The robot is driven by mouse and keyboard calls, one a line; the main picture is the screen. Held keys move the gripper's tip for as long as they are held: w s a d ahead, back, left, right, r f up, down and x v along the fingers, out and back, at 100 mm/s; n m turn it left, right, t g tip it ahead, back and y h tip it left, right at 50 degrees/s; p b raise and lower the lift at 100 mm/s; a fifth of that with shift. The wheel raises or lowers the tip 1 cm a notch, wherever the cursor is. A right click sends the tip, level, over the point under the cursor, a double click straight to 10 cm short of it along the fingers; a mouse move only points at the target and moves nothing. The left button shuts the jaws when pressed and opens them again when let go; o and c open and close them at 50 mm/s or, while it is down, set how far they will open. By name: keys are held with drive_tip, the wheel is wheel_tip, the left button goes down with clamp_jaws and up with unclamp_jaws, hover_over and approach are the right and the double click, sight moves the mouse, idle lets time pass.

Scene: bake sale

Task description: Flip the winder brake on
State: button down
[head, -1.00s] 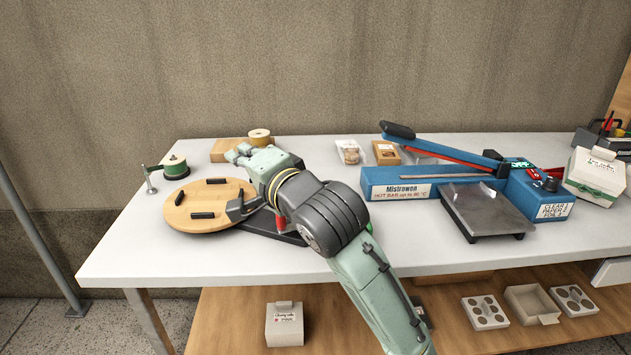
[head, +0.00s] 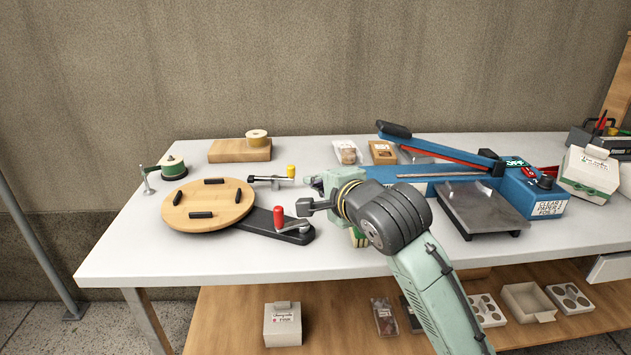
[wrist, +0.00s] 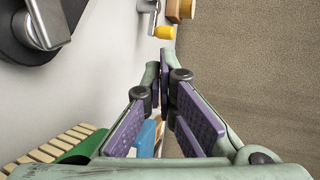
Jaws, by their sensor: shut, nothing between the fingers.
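The winder has a round wooden disc (head: 208,204) with several black pegs on a black base (head: 256,226). A crank with an upright red handle (head: 278,217) sits at the base's right end. Behind it, a small metal lever with a yellow knob (head: 291,171) stands on the table; the knob also shows at the top of the wrist view (wrist: 163,32). I cannot tell the brake's state or which part is labelled so. My gripper (head: 314,183) is shut and empty just right of the yellow knob. Its fingertips meet just below the knob in the wrist view (wrist: 160,62).
A blue bar sealer (head: 420,183) and grey flat plate (head: 478,205) stand right of my gripper. A green spool (head: 173,166) is clamped at the left edge. A wooden block (head: 240,152) with a spool lies behind. The left front of the table is clear.

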drive_tip(key=x, duration=0.8)
drive_tip(key=shift+a, duration=0.1)
